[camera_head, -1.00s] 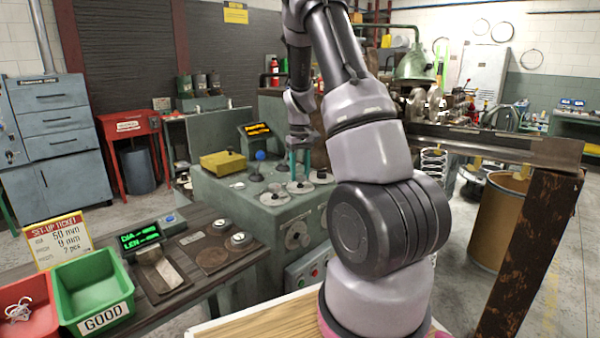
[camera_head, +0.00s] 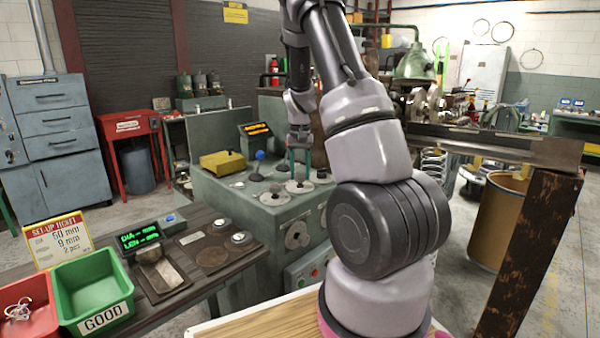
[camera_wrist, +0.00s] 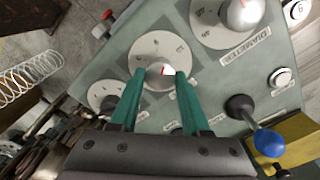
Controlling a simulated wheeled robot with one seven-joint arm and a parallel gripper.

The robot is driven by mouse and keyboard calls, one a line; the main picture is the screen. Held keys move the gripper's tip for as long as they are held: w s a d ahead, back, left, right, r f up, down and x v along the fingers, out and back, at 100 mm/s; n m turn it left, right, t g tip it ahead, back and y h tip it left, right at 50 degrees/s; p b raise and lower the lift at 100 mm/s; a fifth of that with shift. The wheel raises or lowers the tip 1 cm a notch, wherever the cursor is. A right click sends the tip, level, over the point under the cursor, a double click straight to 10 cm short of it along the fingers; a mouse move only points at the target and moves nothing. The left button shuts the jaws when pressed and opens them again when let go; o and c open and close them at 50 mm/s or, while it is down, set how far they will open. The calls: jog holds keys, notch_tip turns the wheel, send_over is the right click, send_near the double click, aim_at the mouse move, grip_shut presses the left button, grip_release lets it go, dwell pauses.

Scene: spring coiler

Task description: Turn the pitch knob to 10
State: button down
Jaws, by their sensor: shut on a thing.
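My gripper (camera_wrist: 161,78) is shut on the small knob of the middle dial (camera_wrist: 150,45), a pale disc with dark marks, in the wrist view. The knob shows between the teal fingertips, with a red mark near its top. The label by this dial is mostly hidden behind the fingers, so I cannot read it. In the head view my gripper (camera_head: 300,170) points down onto the middle dial (camera_head: 298,187) on the green machine top. I cannot read the dial's setting.
The diameter dial (camera_wrist: 222,22) is at upper right in the wrist view; another dial (camera_wrist: 104,92) is at left. A blue-balled lever (camera_wrist: 268,142) stands close by at right. A yellow box (camera_head: 222,162) sits on the machine.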

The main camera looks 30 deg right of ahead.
aim_at(300, 175)
jog(key=m, duration=0.6)
jog(key=shift+m, duration=0.4)
dwell(0.3)
jog(key=shift+c, duration=1.9)
grip_release()
jog(key=shift+r, duration=0.15)
notch_tip(300, 175, up, 11)
jog(key=shift+f, duration=0.2)
